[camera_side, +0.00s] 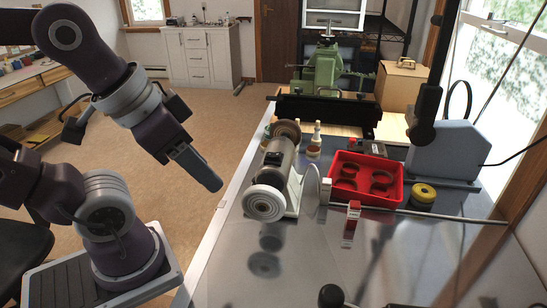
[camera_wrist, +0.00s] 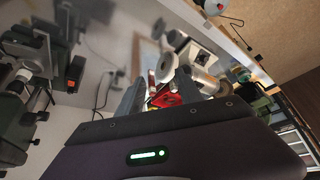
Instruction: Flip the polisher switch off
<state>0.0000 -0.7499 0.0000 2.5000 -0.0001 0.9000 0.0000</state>
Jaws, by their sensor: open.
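The polisher (camera_side: 277,168) stands on the metal bench, with a pale wheel at its near end and a darker wheel at its far end. It also shows beyond my fingers in the wrist view (camera_wrist: 194,55). I cannot clearly make out its switch or which way it is set. My gripper (camera_side: 207,178) is in the air left of the polisher, apart from it, pointing down and right. In the wrist view my gripper's two fingers (camera_wrist: 158,90) stand apart with nothing held between them.
A green machine (camera_side: 325,68) stands behind. The front of the bench (camera_side: 310,260) is mostly clear.

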